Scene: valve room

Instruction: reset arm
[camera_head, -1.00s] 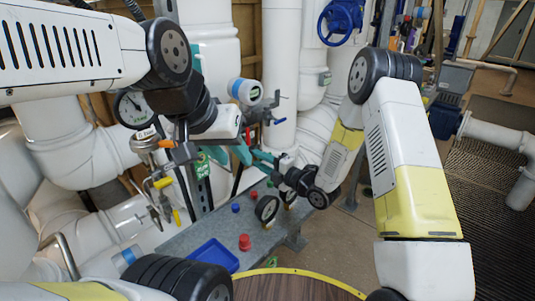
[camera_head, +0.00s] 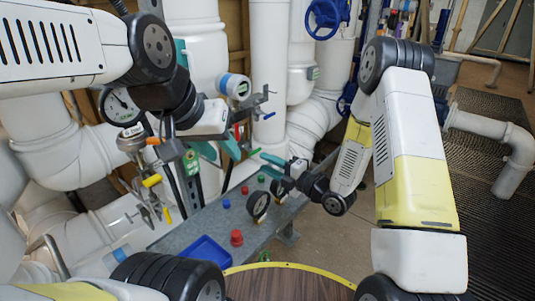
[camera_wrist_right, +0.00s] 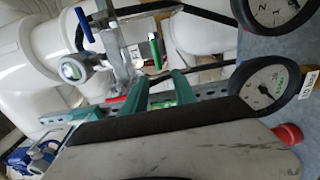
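My left gripper (camera_head: 218,150) reaches in from the left. Its two teal fingers are apart, with nothing seen between them, in front of white pipes. My right gripper (camera_head: 268,165) points left above the grey metal bench (camera_head: 195,228). Its teal fingers are also apart; in the right wrist view the right gripper (camera_wrist_right: 162,90) shows a gap with nothing held. Both arms are bent, with the right forearm folded back toward the middle. The two grippers are close to each other but appear apart.
On the bench are a blue tray (camera_head: 205,250), a red knob (camera_head: 236,238) and black-rimmed gauges (camera_head: 258,205). A gauge (camera_head: 120,105) and small valves (camera_head: 152,180) stand at left. A round wooden table (camera_head: 285,284) is close in front. Open floor lies at right.

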